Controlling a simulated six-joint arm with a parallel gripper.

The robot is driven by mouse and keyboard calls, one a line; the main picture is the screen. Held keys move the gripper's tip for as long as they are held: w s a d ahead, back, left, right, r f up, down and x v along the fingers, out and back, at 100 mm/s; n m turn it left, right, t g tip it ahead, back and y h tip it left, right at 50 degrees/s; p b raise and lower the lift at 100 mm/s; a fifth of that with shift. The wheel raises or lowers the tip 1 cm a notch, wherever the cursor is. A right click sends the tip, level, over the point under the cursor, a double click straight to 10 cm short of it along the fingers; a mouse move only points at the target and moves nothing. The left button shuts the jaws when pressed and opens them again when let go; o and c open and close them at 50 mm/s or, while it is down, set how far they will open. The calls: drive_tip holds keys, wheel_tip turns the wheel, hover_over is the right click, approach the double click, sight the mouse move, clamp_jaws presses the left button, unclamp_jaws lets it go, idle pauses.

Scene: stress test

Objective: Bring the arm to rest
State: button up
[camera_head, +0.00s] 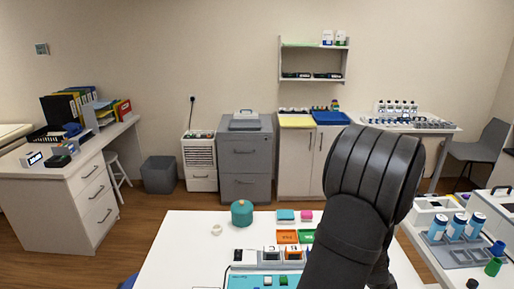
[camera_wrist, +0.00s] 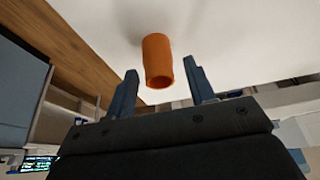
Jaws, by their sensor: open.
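My arm (camera_head: 372,180) rises dark and large at the right of the head view. It covers part of the white table (camera_head: 182,245), and my gripper is hidden there. In the wrist view my gripper (camera_wrist: 160,68) has its two blue-grey fingers spread apart. An orange hollow cylinder (camera_wrist: 158,58) appears between and beyond the fingertips, against a white surface (camera_wrist: 230,30). Gaps show on both sides of it, so neither finger seems to touch it. I cannot pick this cylinder out in the head view.
On the table are a teal round pot (camera_head: 242,214), a white ring (camera_head: 216,230), orange and green trays (camera_head: 288,237) and small blocks. A side table (camera_head: 425,255) at right holds blue-and-white bottles in a rack (camera_head: 455,229). The table's left part is mostly clear.

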wheel_tip(320, 180, up, 4)
drive_tip(key=shift+f, duration=0.1)
drive_tip(key=s+d+r, duration=0.3)
drive_tip(key=s+r, duration=0.5)
drive_tip(key=s, duration=0.4)
drive_tip(key=w+d+r, duration=0.2)
drive_tip(key=w+d, duration=0.1)
drive_tip(key=d, duration=0.5)
drive_tip(key=w+d+r, duration=0.2)
drive_tip(key=w+d, duration=0.2)
drive_tip(key=d, duration=0.5)
drive_tip(key=w+d+r, duration=0.3)
drive_tip(key=d, duration=0.6)
drive_tip(key=shift+w+d, duration=0.2)
drive_tip(key=s+a+f, duration=0.2)
drive_tip(key=a, duration=0.5)
drive_tip(key=s+a+f, duration=0.2)
drive_tip(key=a, duration=0.6)
drive_tip(key=shift+s, duration=0.4)
drive_tip(key=shift+a, duration=0.1)
